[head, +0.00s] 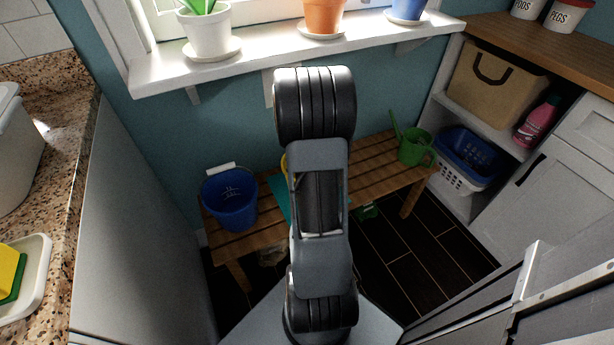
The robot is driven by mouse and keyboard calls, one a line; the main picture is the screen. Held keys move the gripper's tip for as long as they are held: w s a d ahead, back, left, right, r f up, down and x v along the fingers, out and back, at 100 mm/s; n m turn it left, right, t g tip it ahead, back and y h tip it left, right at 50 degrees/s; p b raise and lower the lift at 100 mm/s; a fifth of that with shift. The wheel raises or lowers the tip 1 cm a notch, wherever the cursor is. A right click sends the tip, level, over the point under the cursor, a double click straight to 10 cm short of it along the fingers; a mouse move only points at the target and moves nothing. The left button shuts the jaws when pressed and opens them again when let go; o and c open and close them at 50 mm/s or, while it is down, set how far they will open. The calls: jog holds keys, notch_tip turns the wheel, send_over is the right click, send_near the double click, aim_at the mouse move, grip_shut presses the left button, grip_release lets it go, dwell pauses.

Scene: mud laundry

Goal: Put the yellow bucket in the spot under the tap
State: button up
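A small bit of something yellow (284,164) shows at the left edge of my arm, over the wooden bench. My arm hides the rest, so I cannot tell if it is the yellow bucket. A blue bucket (230,200) with a white grip stands upright on the bench's left end. No tap and no spot under one can be made out. My arm rises through the middle of the view, and my gripper does not show.
The slatted wooden bench (372,186) runs along the blue wall, with a green watering can (414,147) at its right. A teal item (278,193) lies partly behind my arm. Potted plants stand on the windowsill (262,47). A speckled counter (60,130) is left; shelves and cabinets are right.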

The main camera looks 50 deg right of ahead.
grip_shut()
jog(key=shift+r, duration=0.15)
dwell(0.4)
